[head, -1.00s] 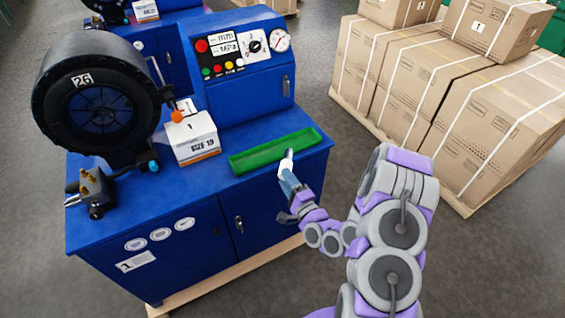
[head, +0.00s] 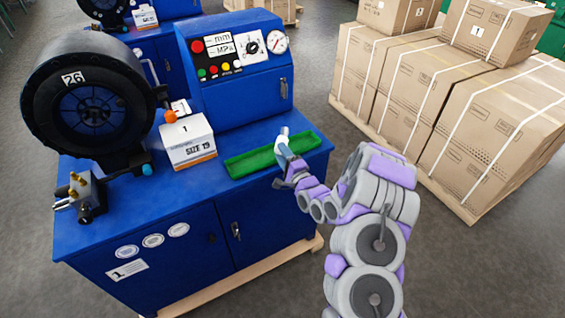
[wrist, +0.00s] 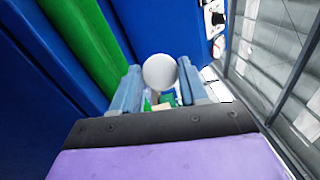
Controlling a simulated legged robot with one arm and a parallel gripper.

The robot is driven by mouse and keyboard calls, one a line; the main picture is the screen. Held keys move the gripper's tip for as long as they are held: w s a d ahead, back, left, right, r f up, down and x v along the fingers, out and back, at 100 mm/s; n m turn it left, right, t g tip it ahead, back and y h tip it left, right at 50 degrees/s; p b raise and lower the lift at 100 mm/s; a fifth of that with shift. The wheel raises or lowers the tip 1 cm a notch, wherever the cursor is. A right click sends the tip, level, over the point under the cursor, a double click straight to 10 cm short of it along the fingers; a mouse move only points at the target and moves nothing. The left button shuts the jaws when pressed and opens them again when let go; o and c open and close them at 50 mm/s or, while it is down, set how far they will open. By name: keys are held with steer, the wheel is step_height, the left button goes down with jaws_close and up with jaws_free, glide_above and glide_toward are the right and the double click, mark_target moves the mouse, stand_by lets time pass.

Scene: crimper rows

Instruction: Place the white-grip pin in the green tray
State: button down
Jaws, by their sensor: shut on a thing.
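The white-grip pin (head: 283,137) is held in my gripper (head: 286,157), with its pale end pointing up and away. In the wrist view its round white end (wrist: 160,71) sits between the two blue-grey fingers of my gripper (wrist: 155,92), which are shut on it. The green tray (head: 250,164) lies on the blue machine's top near its right front edge. In the head view the pin overlaps the tray's right part; I cannot tell its height above it. The tray also shows at the left in the wrist view (wrist: 85,40).
The blue crimper bench (head: 150,215) carries a black crimping head (head: 75,125), a white box (head: 187,142) left of the tray and a control panel (head: 240,50) behind it. Strapped cartons (head: 480,130) stand on a pallet to the right.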

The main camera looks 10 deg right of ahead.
step_height(320, 180, down, 3)
steer(key=shift+a+f+b, duration=0.1)
steer(key=shift+a+b, duration=0.05)
steer(key=shift+b, duration=0.15)
steer(key=shift+f, duration=0.4)
steer(key=c, duration=0.6)
jaws_free()
steer(key=shift+r, duration=0.1)
steer(key=v, duration=0.4)
steer(key=p+v, duration=0.1)
steer(key=v, duration=0.3)
steer(key=p+v, duration=0.1)
steer(key=v, duration=0.3)
steer(key=shift+s+r, duration=0.1)
steer(key=shift+r, duration=0.2)
